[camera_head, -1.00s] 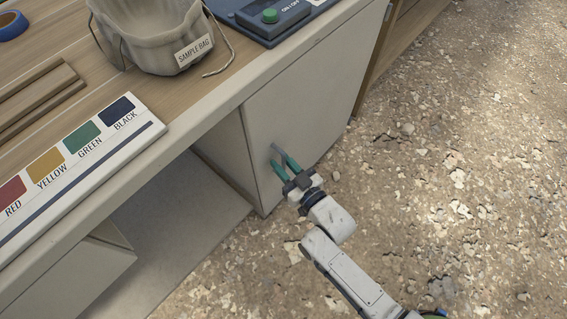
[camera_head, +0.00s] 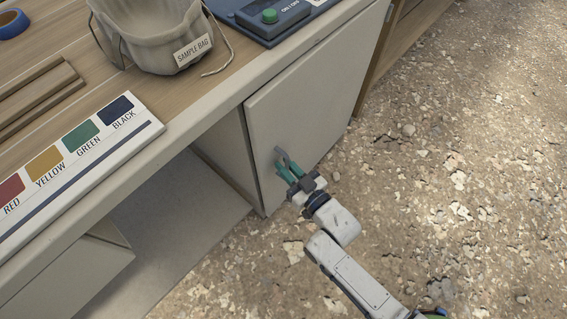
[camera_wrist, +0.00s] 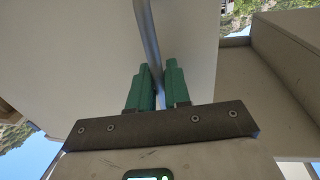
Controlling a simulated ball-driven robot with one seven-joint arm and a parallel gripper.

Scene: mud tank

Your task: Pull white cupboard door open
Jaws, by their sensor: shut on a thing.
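The white cupboard door (camera_head: 305,105) is on the front of the workbench, below its top, in the head view. It fills much of the wrist view (camera_wrist: 90,40). It looks at most slightly ajar, its left edge standing a little out from the frame. Its grey bar handle (camera_head: 279,153) runs between my green fingers in the wrist view (camera_wrist: 148,30). My gripper (camera_head: 287,166) is shut on the handle, and its fingers (camera_wrist: 158,80) hide the handle's lower part in the wrist view. My arm reaches in from the lower right.
The bench top holds a sample bag (camera_head: 150,35), a colour-labelled board (camera_head: 75,165) and a control box with a green button (camera_head: 268,17). An open knee space (camera_head: 165,210) lies left of the cupboard. The rubble floor (camera_head: 455,150) to the right is clear.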

